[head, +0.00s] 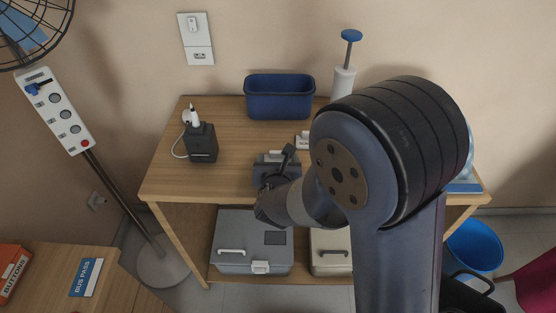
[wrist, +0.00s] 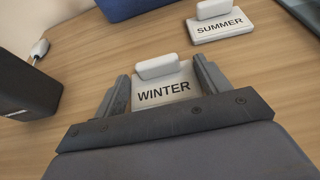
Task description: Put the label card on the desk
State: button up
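A white label card reading WINTER (wrist: 164,90) lies on a wooden tabletop, with a raised white handle along its far edge. My gripper (wrist: 160,75) is open, with one finger on either side of this card. In the wrist view, small gaps show between the fingertips and the handle's ends. A second white card reading SUMMER (wrist: 221,26) lies farther back to the right, clear of the fingers. In the head view, my gripper (head: 276,164) is low over the wooden desk (head: 168,170), and my arm hides part of the SUMMER card (head: 302,141).
A dark box (head: 202,143) with a white plug stands left of my gripper. Grey (head: 252,243) and beige (head: 330,250) cases sit below. A side table (head: 60,270) holds a BUS PASS card (head: 87,277).

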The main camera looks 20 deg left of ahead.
jog(key=o, duration=0.4)
jog(key=shift+r, duration=0.1)
jog(key=shift+r+p, duration=0.15)
jog(key=shift+p, duration=0.15)
jog(key=v, duration=1.2)
jog(key=shift+p, duration=0.45)
jog(key=shift+o, duration=0.2)
